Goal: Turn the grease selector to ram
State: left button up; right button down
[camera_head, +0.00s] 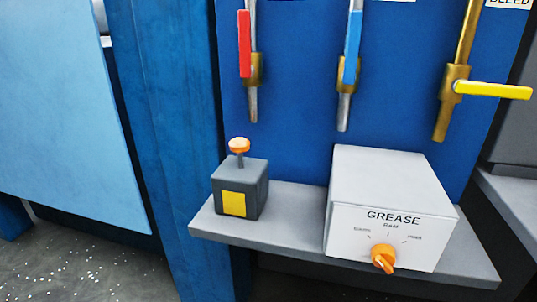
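The grease selector is an orange knob (383,257) low on the front face of a white box (390,180) marked GREASE. Small marks fan out above the knob. The top middle one reads RAM, and the labels to its left and right are too small to read surely. The knob has a raised grip running slightly aslant; which mark it points to I cannot tell. Neither of my grippers is in view, and nothing touches the knob.
Above are pipes with a red lever (244,44), a blue lever (352,48) and a yellow lever (492,90). Space before the knob looks clear.

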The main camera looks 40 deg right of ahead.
aim_at(383, 256)
jog(key=l+z, duration=0.1)
jog(key=z, duration=0.3)
jog(key=l+z, duration=0.1)
jog(key=z, duration=0.35)
jog(key=i+z, duration=0.1)
jog(key=z, duration=0.3)
jog(key=l+z, duration=0.1)
jog(key=z, duration=0.3)
